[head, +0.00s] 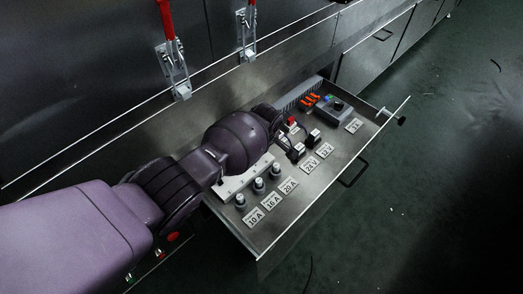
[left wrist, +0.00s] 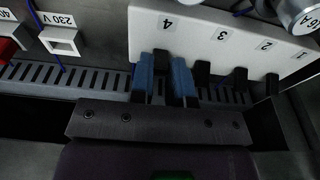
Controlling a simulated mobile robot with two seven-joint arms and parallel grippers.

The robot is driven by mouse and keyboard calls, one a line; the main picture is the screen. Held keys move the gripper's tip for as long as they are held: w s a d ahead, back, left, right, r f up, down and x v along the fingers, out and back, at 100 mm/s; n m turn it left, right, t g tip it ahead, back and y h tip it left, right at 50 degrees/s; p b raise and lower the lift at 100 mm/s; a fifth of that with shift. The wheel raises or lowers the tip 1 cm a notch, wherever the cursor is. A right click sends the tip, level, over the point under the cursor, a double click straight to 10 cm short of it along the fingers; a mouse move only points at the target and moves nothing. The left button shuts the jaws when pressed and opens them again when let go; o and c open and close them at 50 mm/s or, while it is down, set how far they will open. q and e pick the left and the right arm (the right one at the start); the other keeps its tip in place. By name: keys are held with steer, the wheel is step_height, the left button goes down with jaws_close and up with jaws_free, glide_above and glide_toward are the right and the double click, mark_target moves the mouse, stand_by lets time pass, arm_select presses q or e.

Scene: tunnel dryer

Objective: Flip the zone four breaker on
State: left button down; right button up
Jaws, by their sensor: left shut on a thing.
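The breaker block is a white strip (left wrist: 215,35) numbered 4, 3, 2, 1 from left to right in the left wrist view, with black levers along its edge. In the head view the white strip (head: 235,184) shows beside my left arm. My left gripper (left wrist: 163,82) has its blue fingertips at the zone four breaker lever (left wrist: 161,60), below the number 4. The fingers are shut on this lever, which is mostly hidden between them. The black zone three lever (left wrist: 201,74) stands just right of the fingers. My right gripper is not in view.
The block sits in an open metal drawer (head: 350,160). Several fuses (head: 258,185) with 10 A, 16 A and 20 A labels stand beside it. Black parts (head: 313,137), a red part (head: 292,124) and a grey box (head: 334,110) are farther right. A slotted duct (left wrist: 60,78) runs alongside.

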arm_select(q)
steer(key=shift+w+a+f+g+h+b, duration=0.15)
steer(key=shift+g+h+b, duration=0.05)
steer(key=shift+g+h, duration=0.2)
steer(key=shift+w+a+f+g+h+b, duration=0.1)
steer(key=shift+a+g+h+b, duration=0.1)
steer(key=shift+g+h, duration=0.15)
steer(key=shift+w+r+g+h, duration=0.15)
steer(key=shift+g+h, duration=0.1)
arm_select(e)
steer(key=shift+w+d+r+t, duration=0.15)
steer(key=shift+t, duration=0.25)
arm_select(q)
steer(key=c, duration=1.1)
jaws_free()
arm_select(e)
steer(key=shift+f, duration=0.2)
